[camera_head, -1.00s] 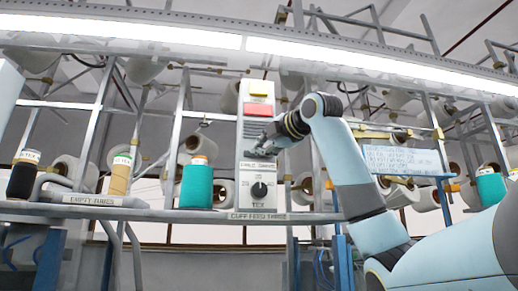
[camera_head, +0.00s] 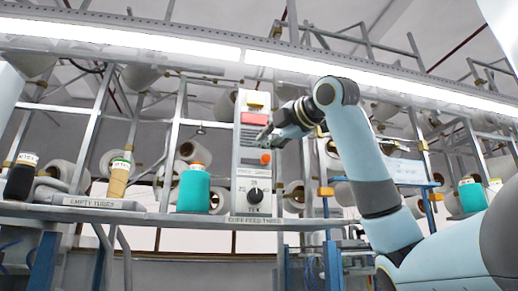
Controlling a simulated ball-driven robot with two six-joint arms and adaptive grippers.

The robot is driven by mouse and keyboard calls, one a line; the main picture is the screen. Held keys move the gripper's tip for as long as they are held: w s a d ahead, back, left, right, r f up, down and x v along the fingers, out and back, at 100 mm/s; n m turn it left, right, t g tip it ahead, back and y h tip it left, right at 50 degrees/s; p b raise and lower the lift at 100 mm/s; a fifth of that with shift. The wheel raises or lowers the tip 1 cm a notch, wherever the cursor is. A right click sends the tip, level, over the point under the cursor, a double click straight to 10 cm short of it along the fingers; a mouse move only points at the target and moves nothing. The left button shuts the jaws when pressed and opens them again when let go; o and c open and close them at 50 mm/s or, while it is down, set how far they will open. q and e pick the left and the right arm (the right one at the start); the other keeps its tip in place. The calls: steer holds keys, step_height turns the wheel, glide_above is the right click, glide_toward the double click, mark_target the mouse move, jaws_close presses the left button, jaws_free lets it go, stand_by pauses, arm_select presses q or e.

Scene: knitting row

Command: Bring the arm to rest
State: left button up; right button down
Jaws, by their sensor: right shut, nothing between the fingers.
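My right gripper (camera_head: 266,135) is shut and empty. In the head view it shows in front of the upper part of the grey control panel (camera_head: 238,165), near its red button. I cannot tell whether it touches the panel. My right arm comes in from the lower right, with its elbow raised above the gripper. The panel has a yellow part at the top, a red button (camera_head: 254,118), an orange knob (camera_head: 265,158) and a black dial (camera_head: 255,195). My left gripper is not in view.
A shelf (camera_head: 150,216) runs across below the panel. On it stand a teal cone (camera_head: 194,190), a tan cone (camera_head: 119,180) and a black cone (camera_head: 20,180). Another teal cone (camera_head: 472,196) stands at the right. A frame with white cones is behind.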

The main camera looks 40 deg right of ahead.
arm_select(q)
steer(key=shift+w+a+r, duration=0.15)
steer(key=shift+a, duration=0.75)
arm_select(e)
steer(key=shift+d, duration=0.3)
steer(key=shift+a, duration=0.1)
